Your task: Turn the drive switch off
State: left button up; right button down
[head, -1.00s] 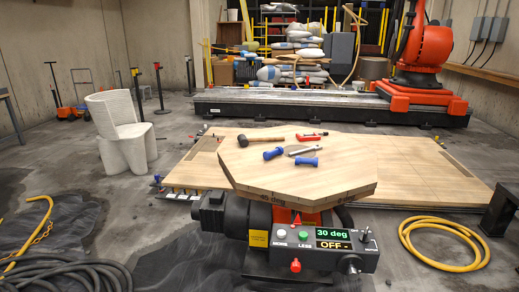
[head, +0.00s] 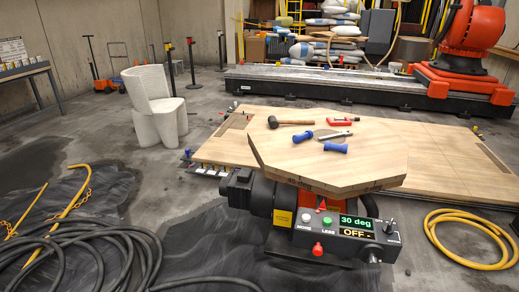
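The control box (head: 335,236) stands on the front of the dark motorized unit under a tilting wooden table top. Its display (head: 356,228) reads "30 deg" in green and "OFF -" in yellow. The drive switch (head: 389,227) is a small metal toggle at the box's right end. A white button (head: 305,220) marked MORE and a green button (head: 327,221) marked LESS are to the left, and a red knob (head: 318,249) sits on the front face. Neither of my grippers shows in the head view.
The wooden table top (head: 335,160) carries a mallet (head: 290,122), blue-handled tools and a red tool. Black hoses (head: 85,245) lie on the floor at front left and a coiled yellow hose (head: 470,238) at right.

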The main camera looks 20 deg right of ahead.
aim_at(388, 229)
jog(key=z, duration=1.25)
